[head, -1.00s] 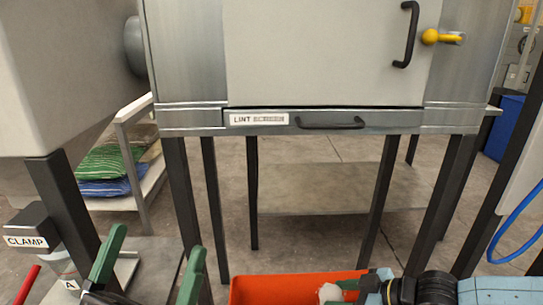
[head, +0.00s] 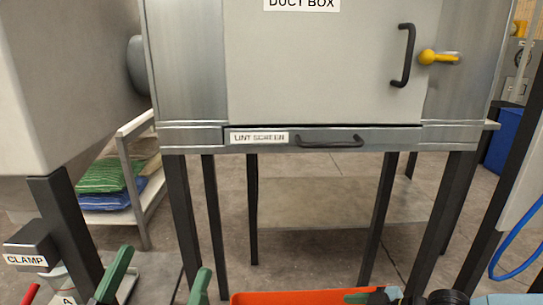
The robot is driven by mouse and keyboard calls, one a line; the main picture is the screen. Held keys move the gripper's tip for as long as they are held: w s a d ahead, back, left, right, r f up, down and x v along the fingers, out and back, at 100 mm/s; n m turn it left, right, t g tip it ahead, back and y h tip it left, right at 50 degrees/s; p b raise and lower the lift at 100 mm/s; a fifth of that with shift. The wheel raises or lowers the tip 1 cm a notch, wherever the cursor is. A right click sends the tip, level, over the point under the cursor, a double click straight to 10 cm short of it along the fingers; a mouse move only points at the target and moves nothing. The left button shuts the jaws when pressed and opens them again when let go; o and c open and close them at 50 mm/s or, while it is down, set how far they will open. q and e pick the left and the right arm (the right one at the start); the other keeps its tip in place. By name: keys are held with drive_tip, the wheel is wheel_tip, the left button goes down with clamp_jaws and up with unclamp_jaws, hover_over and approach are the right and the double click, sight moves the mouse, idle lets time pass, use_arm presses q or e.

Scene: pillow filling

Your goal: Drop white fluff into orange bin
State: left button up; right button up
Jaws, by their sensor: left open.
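The orange bin (head: 285,298) shows only as a strip of its far rim at the bottom edge. My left gripper (head: 158,286) is at the bottom left, its two green fingers wide apart with nothing between them. It is left of the bin. My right gripper (head: 365,297) is at the bin's right end, mostly cut off by the picture's edge. One green finger shows over the rim, and I cannot tell whether it is shut. No white fluff is visible now, and the inside of the bin is out of view.
A grey duct box (head: 320,70) with a lint screen drawer (head: 310,139) stands ahead on dark legs. A clamp (head: 28,250) is at the lower left. A shelf with folded cloths (head: 100,180) stands behind. A blue hose (head: 515,245) hangs at right.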

use_arm(q)
wheel_tip(320, 180, down, 13)
drive_tip(key=w+a+g+y+p, duration=0.15)
drive_tip(key=g+y+p, duration=0.25)
drive_tip(key=g, duration=0.6)
drive_tip(key=s+a+f+n+g+y+p, duration=0.1)
drive_tip(key=s+a+f+g+y+p, duration=0.1)
drive_tip(key=s+a+f+g, duration=0.4)
drive_tip(key=shift+s+a+f+g+y+p, duration=0.25)
drive_tip(key=shift+s+f+g+p, duration=0.55)
drive_tip(key=shift+s+f+g, duration=1.9)
use_arm(e)
drive_tip(key=v, duration=1.1)
drive_tip(key=shift+s+d+r, duration=0.2)
drive_tip(key=shift+r, duration=0.05)
use_arm(q)
drive_tip(key=shift+s+d+r+t, duration=0.1)
drive_tip(key=shift+s+r+t, duration=0.65)
drive_tip(key=shift+r, duration=0.2)
